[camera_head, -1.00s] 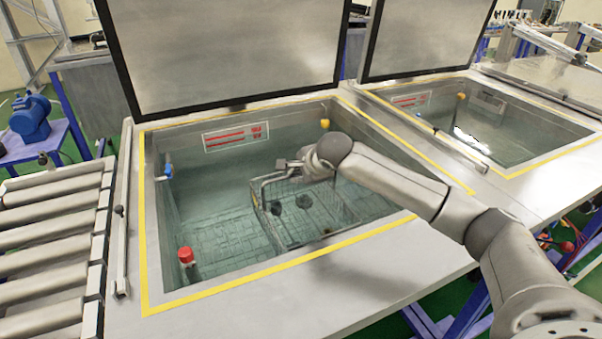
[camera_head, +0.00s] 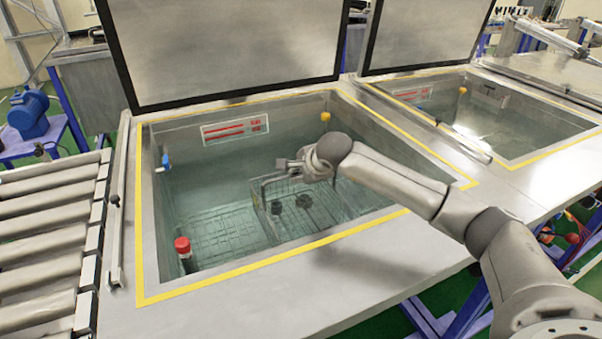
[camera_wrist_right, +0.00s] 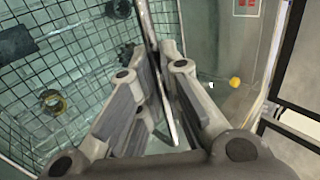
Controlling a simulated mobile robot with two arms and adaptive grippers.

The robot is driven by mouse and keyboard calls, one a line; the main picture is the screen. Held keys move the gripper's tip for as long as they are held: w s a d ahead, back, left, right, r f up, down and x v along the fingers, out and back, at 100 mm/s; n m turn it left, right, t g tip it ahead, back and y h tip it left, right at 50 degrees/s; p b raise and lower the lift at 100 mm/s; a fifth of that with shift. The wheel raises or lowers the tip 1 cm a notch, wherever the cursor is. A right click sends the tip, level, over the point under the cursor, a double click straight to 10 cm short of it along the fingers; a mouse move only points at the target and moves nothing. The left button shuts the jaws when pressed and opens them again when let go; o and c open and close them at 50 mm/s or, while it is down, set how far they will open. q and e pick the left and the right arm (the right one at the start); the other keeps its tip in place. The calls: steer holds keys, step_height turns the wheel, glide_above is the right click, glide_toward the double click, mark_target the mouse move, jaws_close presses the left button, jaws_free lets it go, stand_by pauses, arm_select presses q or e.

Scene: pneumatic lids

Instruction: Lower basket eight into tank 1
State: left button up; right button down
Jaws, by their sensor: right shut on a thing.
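The wire basket (camera_head: 310,208) is inside the near tank (camera_head: 215,180), in its right half, with dark parts lying in it. Its mesh also shows in the right wrist view (camera_wrist_right: 75,75). No number can be read on the basket or tank. My right gripper (camera_head: 290,167) is shut on the basket's handle at its upper edge; in the right wrist view the fingers (camera_wrist_right: 155,75) close on a thin metal bar. The basket's lower part appears to be in the liquid; whether it touches the tank floor I cannot tell. My left gripper is out of view.
The tank's lid (camera_head: 225,50) stands open behind it. A second open tank (camera_head: 490,125) is at the right. A roller conveyor (camera_head: 45,240) is at the left. A red-capped fitting (camera_head: 183,246) and a blue valve (camera_head: 165,162) sit inside the tank's left side.

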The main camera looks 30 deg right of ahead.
steer(key=shift+w+f+b, duration=0.1)
steer(key=shift+f+b, duration=0.2)
steer(key=shift+b, duration=0.3)
stand_by(0.4)
steer(key=c, duration=1.5)
jaws_free()
steer(key=shift+r, duration=0.1)
steer(key=v, duration=1.2)
step_height(320, 180, up, 12)
steer(key=p, duration=0.7)
